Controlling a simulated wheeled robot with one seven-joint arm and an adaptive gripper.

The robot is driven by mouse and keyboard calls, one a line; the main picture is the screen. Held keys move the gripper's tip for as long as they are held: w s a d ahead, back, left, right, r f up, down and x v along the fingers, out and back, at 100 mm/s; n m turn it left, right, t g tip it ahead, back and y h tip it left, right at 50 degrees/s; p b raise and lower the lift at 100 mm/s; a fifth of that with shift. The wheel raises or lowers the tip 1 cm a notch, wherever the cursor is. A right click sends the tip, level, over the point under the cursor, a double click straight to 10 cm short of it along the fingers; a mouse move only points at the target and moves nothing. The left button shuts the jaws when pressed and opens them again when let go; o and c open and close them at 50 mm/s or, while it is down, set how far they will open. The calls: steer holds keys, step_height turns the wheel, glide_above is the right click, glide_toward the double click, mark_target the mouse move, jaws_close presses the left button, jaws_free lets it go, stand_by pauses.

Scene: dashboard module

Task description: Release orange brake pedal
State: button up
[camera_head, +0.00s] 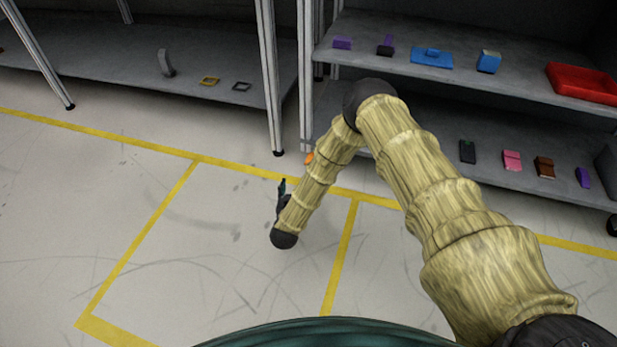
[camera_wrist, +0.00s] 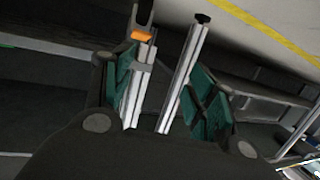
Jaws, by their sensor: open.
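The orange brake pedal (camera_head: 308,157) shows in the head view as a small orange patch at the foot of the right shelf's front left post, partly hidden by my arm. In the wrist view the orange pedal (camera_wrist: 141,35) is at the end of a metal post, beside a dark caster. My gripper (camera_wrist: 163,80) is open and empty, with its teal-padded fingers spread and the metal posts seen between them. The pedal appears beyond the left fingertip, and I see no contact. In the head view my gripper (camera_head: 282,188) is low over the floor, left of the pedal.
The right shelf (camera_head: 400,68) holds several small parts and a red tray (camera_head: 583,83). A left shelf (camera_head: 110,60) carries a grey curved part (camera_head: 165,62) and small frames. A second post with a black foot (camera_wrist: 203,18) stands close by. Open floor with yellow lines lies in front.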

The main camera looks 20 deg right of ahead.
steer(key=shift+w+d+f+m+h+b, duration=0.4)
steer(key=shift+w+d+f+h+b, duration=0.3)
steer(key=shift+w+d+b, duration=1.2)
steer(key=shift+w+d+f+m+h+b, duration=0.55)
steer(key=shift+w+d+b, duration=0.75)
steer(key=shift+w+b, duration=1.1)
steer(key=shift+w+d+f+m+h+b, duration=0.25)
steer(key=shift+w+d+f+h+b, duration=0.55)
steer(key=shift+w+d+b, duration=1.1)
steer(key=shift+w+a, duration=0.3)
steer(key=shift+w, duration=0.1)
steer(key=c, duration=1)
